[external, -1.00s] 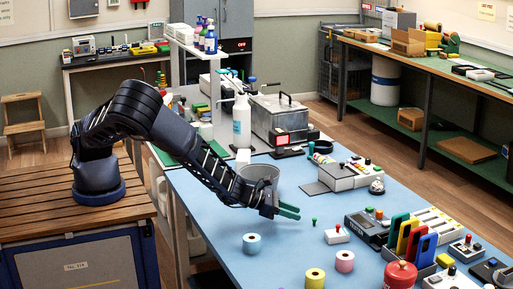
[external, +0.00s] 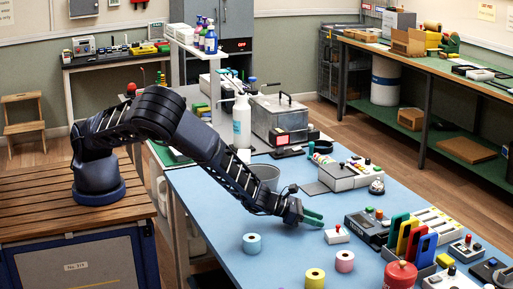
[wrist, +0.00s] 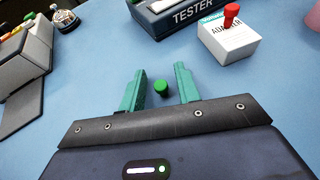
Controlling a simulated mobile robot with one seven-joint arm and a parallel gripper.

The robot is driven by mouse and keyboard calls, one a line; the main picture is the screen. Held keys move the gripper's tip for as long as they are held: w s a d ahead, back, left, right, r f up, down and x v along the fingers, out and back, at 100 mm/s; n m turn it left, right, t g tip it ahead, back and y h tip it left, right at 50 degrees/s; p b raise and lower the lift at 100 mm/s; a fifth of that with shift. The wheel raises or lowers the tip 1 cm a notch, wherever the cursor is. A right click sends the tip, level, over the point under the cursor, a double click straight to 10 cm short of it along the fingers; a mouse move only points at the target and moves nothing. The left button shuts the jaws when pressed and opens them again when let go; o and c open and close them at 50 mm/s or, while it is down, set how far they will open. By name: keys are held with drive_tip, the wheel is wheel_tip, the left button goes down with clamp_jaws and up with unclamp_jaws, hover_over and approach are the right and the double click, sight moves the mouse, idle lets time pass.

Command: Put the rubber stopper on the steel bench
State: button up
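A small green piece (wrist: 161,87), perhaps the rubber stopper, stands on the blue table (external: 215,205). In the wrist view it sits between the two green fingers of my gripper (wrist: 160,84), with a gap on each side. My gripper is open and low over the table; it also shows in the external view (external: 314,217), where the fingers hide the green piece.
A white box with a red knob (external: 337,235) and a tester (wrist: 185,12) lie just beyond my gripper. Blue, pink and yellow rolls (external: 252,244) stand nearer the camera.

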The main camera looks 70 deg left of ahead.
clamp_jaws()
wheel_tip(320, 180, up, 20)
idle(0.8)
